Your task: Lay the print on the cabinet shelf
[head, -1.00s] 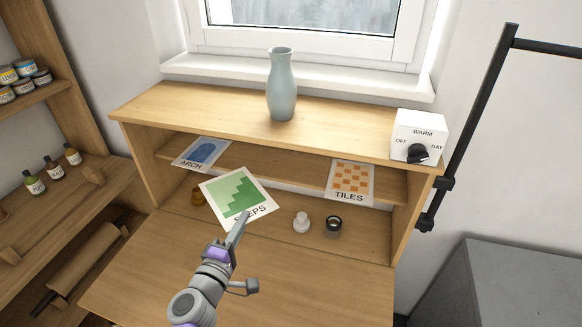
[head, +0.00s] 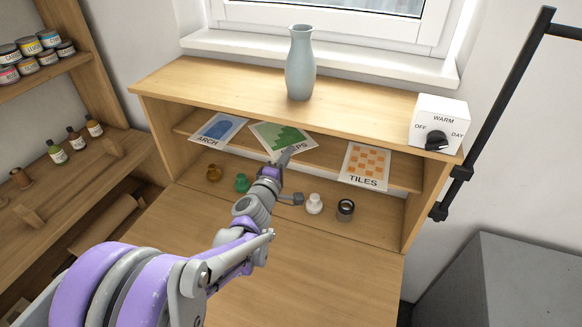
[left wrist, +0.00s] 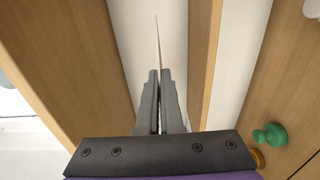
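The STEPS print (head: 283,137), a white sheet with green stair shapes, is at the cabinet opening between the ARCH print and the TILES print. My left gripper (head: 284,157) is shut on its near edge and covers part of its lettering. In the left wrist view the print (left wrist: 157,45) shows edge-on as a thin line between the fingers (left wrist: 160,75). There it lies between the cabinet top and the shelf board (left wrist: 204,50), with a gap seen beside the shelf board. The cabinet shelf (head: 318,158) also shows in the head view. My right gripper is not in view.
The ARCH print (head: 217,129) lies on the shelf at left, the TILES print (head: 364,164) at right. Below are brown (head: 214,173), green (head: 242,182), white (head: 314,204) and black (head: 345,209) small items. A vase (head: 300,65) and a dial box (head: 438,124) stand on top.

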